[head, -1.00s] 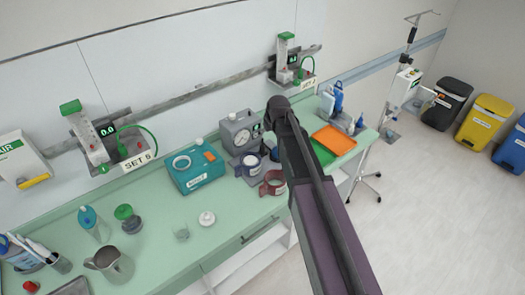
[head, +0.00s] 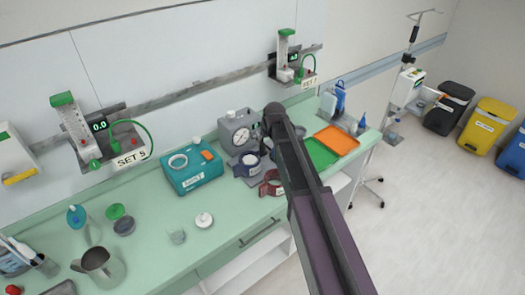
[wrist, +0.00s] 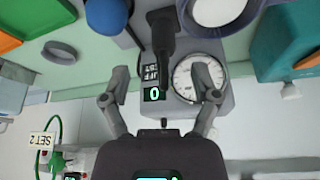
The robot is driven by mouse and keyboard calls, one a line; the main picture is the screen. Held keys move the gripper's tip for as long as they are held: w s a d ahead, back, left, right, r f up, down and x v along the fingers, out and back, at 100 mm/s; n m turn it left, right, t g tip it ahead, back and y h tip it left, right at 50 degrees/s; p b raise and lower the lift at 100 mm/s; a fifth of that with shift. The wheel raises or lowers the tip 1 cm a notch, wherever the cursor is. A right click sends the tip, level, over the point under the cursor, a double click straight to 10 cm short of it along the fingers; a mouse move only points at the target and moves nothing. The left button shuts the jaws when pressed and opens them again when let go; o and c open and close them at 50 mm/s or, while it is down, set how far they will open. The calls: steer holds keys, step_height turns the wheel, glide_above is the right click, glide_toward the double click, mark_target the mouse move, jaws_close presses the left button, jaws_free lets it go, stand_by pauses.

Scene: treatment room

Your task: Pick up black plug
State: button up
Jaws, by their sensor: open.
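A black plug-like piece (wrist: 161,38) with a thick head and a narrow stem shows at the top middle of the wrist view, in front of the grey gauge device. I take it to be the black plug. My gripper (wrist: 161,88) is open, one finger on each side of the stem's lower end. Nothing is held, and I cannot tell how far the tips are from the plug in depth. In the head view my arm crosses the bench by the gauge device (head: 238,134) and hides the plug and my gripper.
The gauge device's round dial (wrist: 198,78) lies behind the right finger. A blue rounded object (wrist: 107,16), a grey ring (wrist: 60,52) and an orange tray (wrist: 8,42) are to the left. A teal box (head: 192,171) and red-brown holder (head: 271,184) stand near the device.

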mark_target(263, 145)
stand_by(0.4)
steer(key=shift+b+x, duration=2.4)
steer(key=shift+x, duration=0.25)
steer(key=shift+s+a, duration=0.1)
steer(key=shift+a, duration=0.1)
jaws_close()
steer(key=shift+r, duration=0.15)
step_height(263, 145, up, 3)
steer(key=p, duration=0.3)
steer(key=shift+r+p, duration=0.15)
steer(key=shift+p, duration=0.15)
steer(key=s+d+r+p, duration=0.1)
steer(key=s+d, duration=0.1)
steer(key=s, duration=1.4)
steer(key=shift+r, duration=0.25)
